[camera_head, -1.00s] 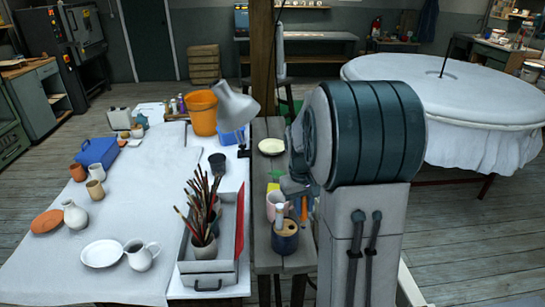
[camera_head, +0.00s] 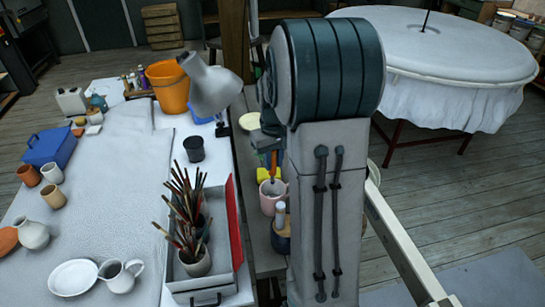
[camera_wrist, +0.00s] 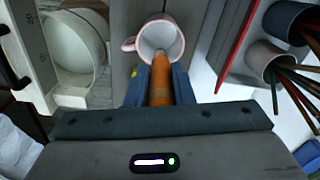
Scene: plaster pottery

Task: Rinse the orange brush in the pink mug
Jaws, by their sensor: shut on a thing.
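The pink mug (camera_head: 268,204) stands upright on the narrow wooden bench, partly hidden by my arm in the head view. In the wrist view the mug (camera_wrist: 157,36) shows its open mouth, with its handle to the left. My gripper (camera_wrist: 161,84) is shut on the orange brush (camera_wrist: 160,90), one blue finger on each side. The brush (camera_head: 274,165) points down at the mug, and its lower end overlaps the mug's mouth in both views. I cannot tell how deep it reaches, and any water inside is not clear to see.
A dark blue pot (camera_head: 281,240) with a pale-handled tool stands just in front of the mug. A grey tray (camera_head: 218,283) with a pot of several brushes and a red side is to the left. A pale dish (camera_head: 249,121) lies farther back on the bench.

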